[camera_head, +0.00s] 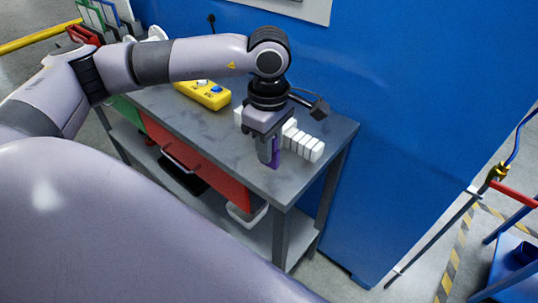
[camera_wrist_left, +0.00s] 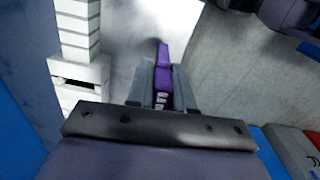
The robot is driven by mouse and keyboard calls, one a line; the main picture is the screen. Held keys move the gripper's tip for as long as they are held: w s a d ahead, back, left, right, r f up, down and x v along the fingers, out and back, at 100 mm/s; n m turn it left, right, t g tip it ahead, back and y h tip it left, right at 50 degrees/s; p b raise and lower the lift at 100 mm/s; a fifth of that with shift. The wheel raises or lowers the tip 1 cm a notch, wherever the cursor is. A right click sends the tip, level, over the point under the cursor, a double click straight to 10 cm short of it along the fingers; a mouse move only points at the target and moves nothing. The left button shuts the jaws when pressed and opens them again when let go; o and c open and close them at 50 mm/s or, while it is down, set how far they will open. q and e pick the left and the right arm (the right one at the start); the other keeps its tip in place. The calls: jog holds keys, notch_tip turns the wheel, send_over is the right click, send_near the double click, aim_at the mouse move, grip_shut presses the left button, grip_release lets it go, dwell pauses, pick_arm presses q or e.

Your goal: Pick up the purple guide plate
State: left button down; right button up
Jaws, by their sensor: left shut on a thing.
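The purple guide plate (camera_head: 276,152) is a narrow purple piece at the right end of the grey table's top. My left gripper (camera_head: 270,158) points down over the table and is shut on the plate. In the left wrist view the plate (camera_wrist_left: 162,62) stands out between the two grey fingers (camera_wrist_left: 161,85). Part of the plate is hidden by the fingers. I cannot tell whether its lower edge touches the tabletop. My right gripper is not in view.
Several white blocks (camera_head: 303,142) stand in a row just right of my left gripper. A yellow control box (camera_head: 203,94) lies further left on the grey table (camera_head: 215,140). A blue wall (camera_head: 400,110) rises close behind the table.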

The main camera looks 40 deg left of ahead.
pick_arm(q)
notch_tip(320, 180, up, 17)
jog(key=shift+f, duration=0.2)
jog(key=d+f+m, duration=0.1)
jog(key=f+m, duration=0.4)
jog(key=d+f+m, duration=0.2)
jog(key=f+m, duration=0.4)
jog(key=d+f+m, duration=0.1)
jog(key=f+m, duration=0.5)
jog(key=shift+w+d+f, duration=0.15)
jog(key=shift+d+f+m, duration=0.15)
jog(key=shift+f+m, duration=0.4)
jog(key=shift+m, duration=0.05)
jog(key=shift+s, duration=0.2)
